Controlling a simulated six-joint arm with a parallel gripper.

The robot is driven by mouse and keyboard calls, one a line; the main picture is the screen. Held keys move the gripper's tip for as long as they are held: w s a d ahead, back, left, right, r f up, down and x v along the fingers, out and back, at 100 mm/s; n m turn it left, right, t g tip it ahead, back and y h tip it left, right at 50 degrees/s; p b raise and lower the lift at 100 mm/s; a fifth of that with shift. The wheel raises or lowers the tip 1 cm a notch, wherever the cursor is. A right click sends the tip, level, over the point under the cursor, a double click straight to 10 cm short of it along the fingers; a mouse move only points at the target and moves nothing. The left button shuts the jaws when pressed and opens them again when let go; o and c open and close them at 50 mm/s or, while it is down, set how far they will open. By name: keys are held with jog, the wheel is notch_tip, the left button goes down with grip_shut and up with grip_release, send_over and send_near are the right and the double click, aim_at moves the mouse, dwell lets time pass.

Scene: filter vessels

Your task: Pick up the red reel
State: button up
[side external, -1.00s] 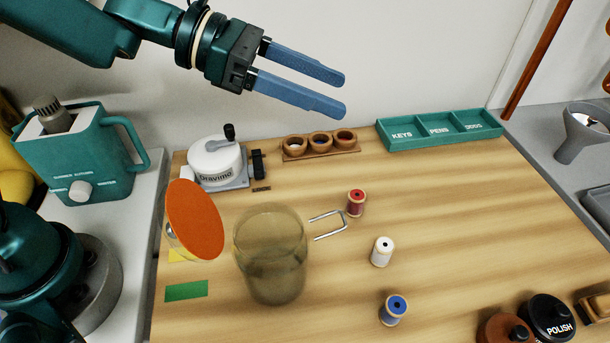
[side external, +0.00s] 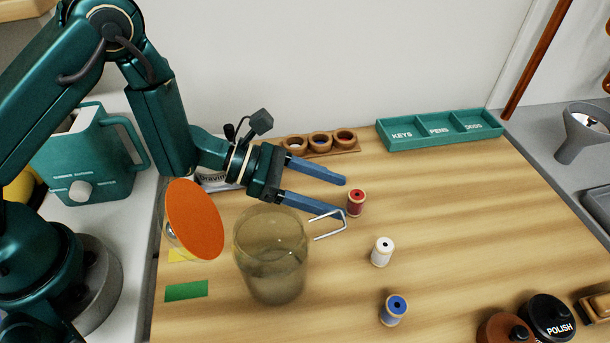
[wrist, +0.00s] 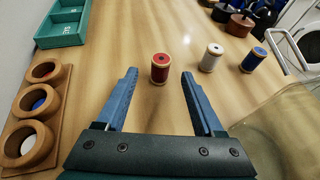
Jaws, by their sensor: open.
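The red reel (side external: 356,203) stands upright on the wooden table, a spool of red thread with pale wooden ends. In the wrist view the red reel (wrist: 160,68) is just beyond the fingertips, in line with the gap between them. My gripper (side external: 345,197) is open and empty, its two blue fingers low and pointing right toward the reel. In the wrist view my gripper (wrist: 160,75) shows nothing between its fingers. I cannot tell whether a fingertip touches the reel.
A white reel (side external: 382,251) and a blue reel (side external: 394,309) stand nearer the camera. A glass jar (side external: 270,255) is close to my gripper, beside a metal U-shaped piece (side external: 330,223). Wooden cups (side external: 320,143) and a teal tray (side external: 440,130) are behind. The table right of the reels is mostly clear.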

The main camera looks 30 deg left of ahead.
aim_at(355, 203)
jog(key=shift+x, duration=1.6)
grip_shut()
jog(key=shift+r, duration=0.1)
